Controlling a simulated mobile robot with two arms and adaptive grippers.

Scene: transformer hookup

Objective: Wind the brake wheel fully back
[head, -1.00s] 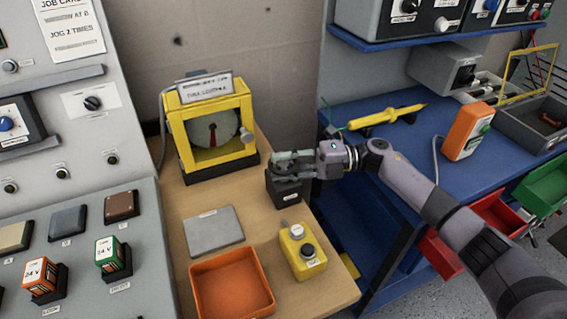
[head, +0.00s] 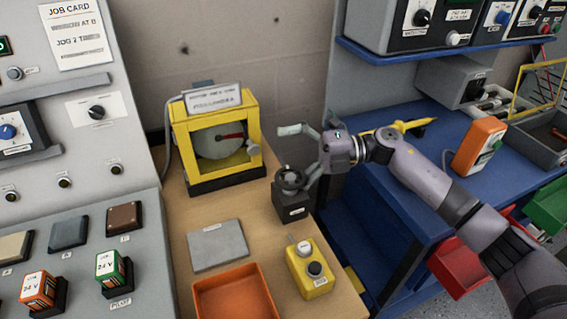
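The brake wheel (head: 291,178) is a small dark wheel on top of a black box (head: 292,205) on the wooden bench. My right gripper (head: 297,155) is open beside and above the wheel. One finger stands clear to the upper left, and the other is close to the wheel's right rim; I cannot tell whether it touches. The yellow-framed dial (head: 215,145) stands behind to the left, its red pointer (head: 232,136) pointing to the right. My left gripper is not in view.
A yellow button box (head: 308,265), an orange tray (head: 235,295) and a grey plate (head: 218,245) are on the bench in front. A grey control panel (head: 85,230) is at the left. A blue workbench (head: 440,135) with an orange meter (head: 478,145) is at the right.

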